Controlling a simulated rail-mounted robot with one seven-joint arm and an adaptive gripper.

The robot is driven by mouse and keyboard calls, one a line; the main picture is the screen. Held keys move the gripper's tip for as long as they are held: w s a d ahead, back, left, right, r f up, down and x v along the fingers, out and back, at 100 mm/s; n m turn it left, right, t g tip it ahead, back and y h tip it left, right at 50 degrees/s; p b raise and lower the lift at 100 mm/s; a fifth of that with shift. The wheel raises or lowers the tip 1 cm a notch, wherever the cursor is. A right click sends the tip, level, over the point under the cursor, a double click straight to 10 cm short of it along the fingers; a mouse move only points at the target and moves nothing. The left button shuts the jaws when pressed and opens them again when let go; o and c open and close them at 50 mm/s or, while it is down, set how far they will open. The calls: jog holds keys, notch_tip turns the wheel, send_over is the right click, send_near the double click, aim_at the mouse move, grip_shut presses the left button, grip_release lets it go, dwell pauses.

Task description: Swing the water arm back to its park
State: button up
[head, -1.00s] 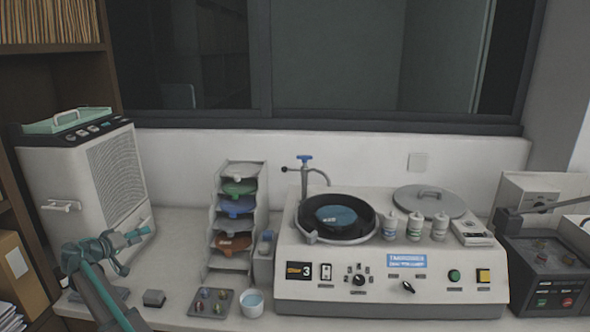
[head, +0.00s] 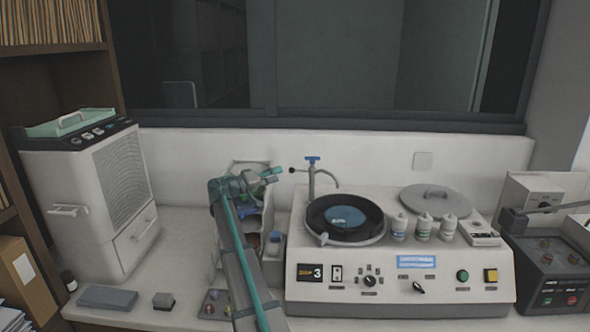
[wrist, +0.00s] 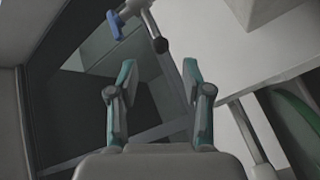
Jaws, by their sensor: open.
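The water arm (head: 312,178) is a thin grey upright with a blue handle on top, behind the polisher's bowl. Its curved spout points right, its tip in the picture just above the bowl's back rim. A short rod with a black knob (head: 292,170) sticks out to the left. My gripper (head: 273,175) is open and empty, just left of the knob in the head view. In the wrist view the knob (wrist: 161,45) shows beyond the open fingertips (wrist: 158,75), roughly between them, apart from both. The blue handle (wrist: 117,25) is left of it.
The polisher (head: 400,265) has a dark bowl with a blue disc, several bottles (head: 424,228) and a round lid (head: 436,200).

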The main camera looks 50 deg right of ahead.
aim_at(291, 170)
jog(key=p+x, duration=0.2)
jog(key=x, duration=0.4)
jog(key=shift+d+r+p, duration=0.15)
jog(key=shift+d+p, duration=0.15)
jog(key=shift+d, duration=0.1)
jog(key=shift+s+d, duration=0.2)
jog(key=shift+d, duration=0.3)
grip_shut()
